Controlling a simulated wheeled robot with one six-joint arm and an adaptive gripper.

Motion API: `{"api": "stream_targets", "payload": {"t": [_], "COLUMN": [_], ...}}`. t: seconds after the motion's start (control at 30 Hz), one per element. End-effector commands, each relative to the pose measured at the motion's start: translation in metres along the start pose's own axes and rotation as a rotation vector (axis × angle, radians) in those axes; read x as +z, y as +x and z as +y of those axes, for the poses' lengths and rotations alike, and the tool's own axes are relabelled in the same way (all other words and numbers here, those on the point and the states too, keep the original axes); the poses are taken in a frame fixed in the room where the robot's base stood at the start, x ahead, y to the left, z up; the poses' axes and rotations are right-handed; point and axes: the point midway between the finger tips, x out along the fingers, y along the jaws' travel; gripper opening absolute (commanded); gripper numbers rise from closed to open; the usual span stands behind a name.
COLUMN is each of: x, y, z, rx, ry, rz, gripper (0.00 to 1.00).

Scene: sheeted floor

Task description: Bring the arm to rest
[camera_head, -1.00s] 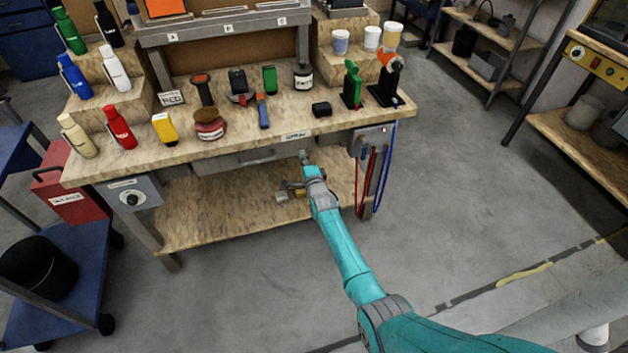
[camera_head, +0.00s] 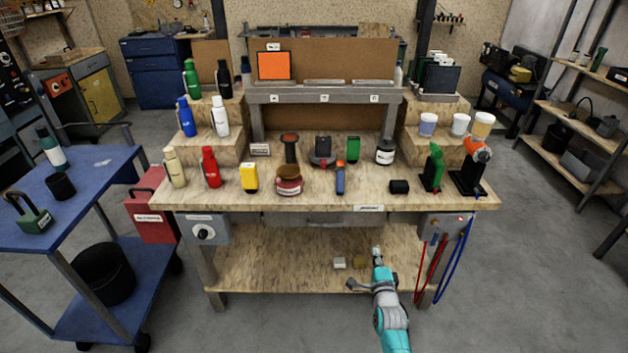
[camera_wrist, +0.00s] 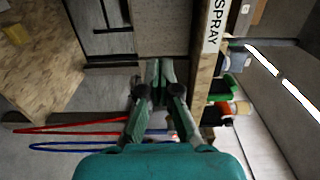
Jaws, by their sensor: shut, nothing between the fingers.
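My teal arm (camera_head: 392,328) reaches up from the bottom of the head view, right of centre. My gripper (camera_head: 377,252) is in front of the bench, below the tabletop and near the right part of the lower shelf in the picture. In the wrist view my gripper (camera_wrist: 160,68) shows its two fingers together, with nothing held. The drawer front and a label reading SPRAY (camera_wrist: 215,25) lie beyond the fingers.
The workbench (camera_head: 330,200) carries bottles, tools and cups. Red and blue hoses (camera_head: 455,265) hang at its right leg. A blue cart (camera_head: 80,215) stands at left, with a red box (camera_head: 152,218) beside it. Floor at right is clear.

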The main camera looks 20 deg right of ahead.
Motion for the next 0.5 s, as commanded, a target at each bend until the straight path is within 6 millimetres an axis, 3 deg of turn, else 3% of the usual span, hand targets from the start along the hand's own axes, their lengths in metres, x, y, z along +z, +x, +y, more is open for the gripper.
{"api": "stream_targets", "payload": {"t": [0.13, 0.23, 0.5], "x": [0.002, 0.008, 0.031], "y": [-0.007, -0.029, -0.139], "z": [0.004, 0.014, 0.045], "rx": [0.005, 0.015, 0.048], "ry": [-0.014, -0.059, -0.300], "rz": [-0.003, -0.013, -0.068], "gripper": [0.00, 0.00, 0.00]}}
